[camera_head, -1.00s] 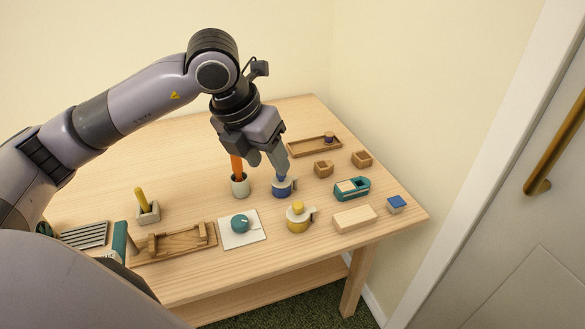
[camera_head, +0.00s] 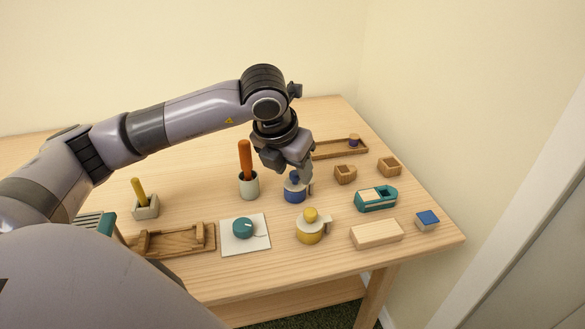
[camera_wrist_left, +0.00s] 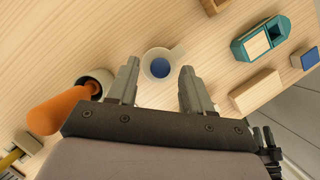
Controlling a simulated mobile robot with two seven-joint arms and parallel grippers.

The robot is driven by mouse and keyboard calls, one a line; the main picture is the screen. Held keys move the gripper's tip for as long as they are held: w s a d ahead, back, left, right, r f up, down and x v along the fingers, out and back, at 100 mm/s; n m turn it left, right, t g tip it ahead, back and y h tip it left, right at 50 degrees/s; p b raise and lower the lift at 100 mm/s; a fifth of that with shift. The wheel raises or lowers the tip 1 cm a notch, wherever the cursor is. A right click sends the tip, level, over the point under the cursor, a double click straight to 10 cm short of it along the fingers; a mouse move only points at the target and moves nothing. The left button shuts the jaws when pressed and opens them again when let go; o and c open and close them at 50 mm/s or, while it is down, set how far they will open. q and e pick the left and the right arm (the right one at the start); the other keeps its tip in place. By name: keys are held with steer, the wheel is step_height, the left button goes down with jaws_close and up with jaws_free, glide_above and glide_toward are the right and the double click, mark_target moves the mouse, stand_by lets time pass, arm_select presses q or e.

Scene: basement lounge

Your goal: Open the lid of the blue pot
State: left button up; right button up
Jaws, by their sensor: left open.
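The blue pot (camera_head: 294,195) stands upright on the table, partly hidden behind my left gripper in the head view. The lid looks seated on the pot. A pale handle sticks out at the pot's side. My left gripper (camera_head: 299,174) points down just above the pot. Its fingers (camera_wrist_left: 159,80) are apart in the left wrist view, with the knob showing between their tips and nothing held. My right gripper is not in view.
An orange stick in a pale cup (camera_head: 249,186) stands close left of the blue pot. A yellow pot (camera_head: 310,231) is in front. A teal box (camera_head: 376,199) and small wooden boxes (camera_head: 345,174) lie to the right. A wooden tray (camera_head: 340,149) is behind.

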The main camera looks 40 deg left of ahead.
arm_select(q)
steer(key=shift+f, duration=0.1)
jaws_close()
